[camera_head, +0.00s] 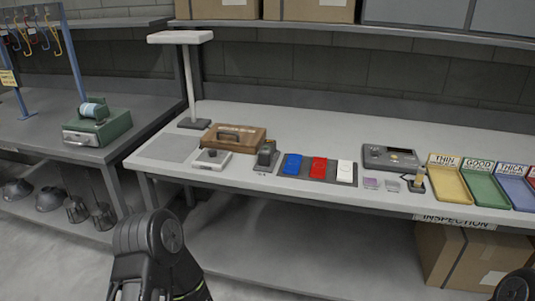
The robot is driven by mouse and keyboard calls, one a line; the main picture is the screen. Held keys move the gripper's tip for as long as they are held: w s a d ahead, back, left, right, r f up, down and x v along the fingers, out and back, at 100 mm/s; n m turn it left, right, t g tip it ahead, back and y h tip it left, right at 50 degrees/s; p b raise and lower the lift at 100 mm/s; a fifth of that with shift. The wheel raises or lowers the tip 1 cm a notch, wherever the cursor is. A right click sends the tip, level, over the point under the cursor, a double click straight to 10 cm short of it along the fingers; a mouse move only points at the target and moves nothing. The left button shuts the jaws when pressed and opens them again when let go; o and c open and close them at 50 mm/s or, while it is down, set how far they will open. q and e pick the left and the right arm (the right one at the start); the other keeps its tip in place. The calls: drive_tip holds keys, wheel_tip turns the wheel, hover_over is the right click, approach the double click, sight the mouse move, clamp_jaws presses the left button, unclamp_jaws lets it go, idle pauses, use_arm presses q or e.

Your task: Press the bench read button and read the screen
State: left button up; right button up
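A dark grey instrument (390,157) with a small dark panel on top lies on the workbench (330,115), right of centre. A light grey box (212,159) with a dark round knob or button on top is near the bench's left front. A dark device (266,156) stands to its right. I cannot tell which part is the read button, and no screen text is legible. Dark links of my arms show at the bottom; neither gripper's fingertips are visible.
A brown wooden case (233,138), colour samples in blue (292,164), red (318,168) and white (345,171), and labelled trays, including yellow THIN (452,186) and green GOOD (486,190), occupy the bench. A lamp-like stand (190,80) rises behind. A cardboard box (465,257) sits below.

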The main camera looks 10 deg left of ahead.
use_arm(q)
clamp_jaws()
idle(1.4)
